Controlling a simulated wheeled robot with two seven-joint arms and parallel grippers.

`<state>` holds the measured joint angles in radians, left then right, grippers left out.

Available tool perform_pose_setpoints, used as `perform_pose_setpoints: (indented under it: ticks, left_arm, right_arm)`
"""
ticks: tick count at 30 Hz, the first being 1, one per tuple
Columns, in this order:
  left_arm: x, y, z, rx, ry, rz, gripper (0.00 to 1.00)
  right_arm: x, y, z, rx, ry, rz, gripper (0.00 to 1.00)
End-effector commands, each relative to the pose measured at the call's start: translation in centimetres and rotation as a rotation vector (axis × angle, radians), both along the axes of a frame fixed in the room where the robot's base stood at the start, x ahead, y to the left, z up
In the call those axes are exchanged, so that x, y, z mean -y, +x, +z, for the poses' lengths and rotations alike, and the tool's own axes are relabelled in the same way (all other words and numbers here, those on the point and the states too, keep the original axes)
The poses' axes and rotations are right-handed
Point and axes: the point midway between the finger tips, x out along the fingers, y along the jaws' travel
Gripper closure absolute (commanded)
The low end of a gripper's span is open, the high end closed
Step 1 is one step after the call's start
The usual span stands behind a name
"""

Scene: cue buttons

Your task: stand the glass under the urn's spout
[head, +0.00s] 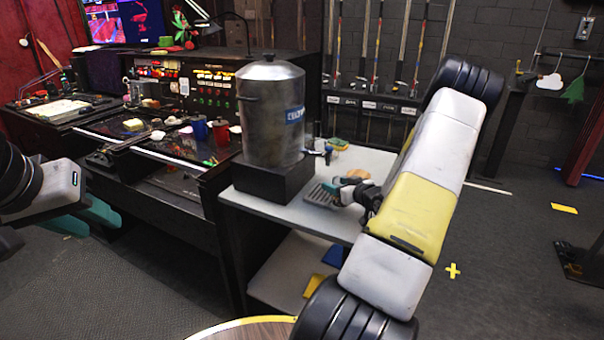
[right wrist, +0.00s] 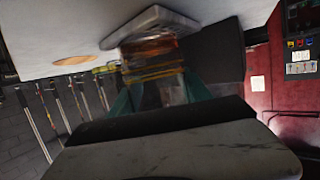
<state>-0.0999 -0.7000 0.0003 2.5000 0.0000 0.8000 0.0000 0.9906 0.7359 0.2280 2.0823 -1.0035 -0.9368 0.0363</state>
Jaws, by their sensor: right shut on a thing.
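The urn (head: 270,120), a large metal pot with a lid and a blue label, stands on a black block (head: 272,182) on the grey table. A grey slotted drip tray (head: 322,195) lies beside the block and shows in the right wrist view (right wrist: 150,24). My right gripper (head: 350,188) is beside the tray, shut on the glass (right wrist: 155,68), which is clear with yellow bands. The glass is mostly hidden in the head view; I cannot tell whether it touches the tray. My left gripper (head: 92,214) is open and empty, far left of the urn.
A round brown disc (head: 357,173) and a green and yellow item (head: 337,143) lie on the grey table (head: 290,217) behind my right gripper. A cluttered black console (head: 170,160) with mugs stands left of the urn. The table's right part is hidden by my right arm.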

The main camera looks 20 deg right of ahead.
Motion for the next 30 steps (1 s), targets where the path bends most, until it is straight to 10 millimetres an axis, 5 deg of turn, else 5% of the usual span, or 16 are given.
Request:
perform_pose_setpoints:
  ticks: [4, 21, 30]
  left_arm:
    - [0.0, 0.0, 0.0, 0.000, 0.000, 0.000, 0.64]
    - [0.0, 0.0, 0.0, 0.000, 0.000, 0.000, 0.64]
    - [0.0, 0.0, 0.0, 0.000, 0.000, 0.000, 0.64]
  right_arm:
    - [-0.4, 2.9, 0.0, 0.002, 0.000, 0.002, 0.99]
    - [-0.9, 8.5, 0.0, 0.001, 0.000, 0.000, 0.99]
    - [-0.9, 8.7, -1.5, 0.000, 0.000, -0.001, 1.00]
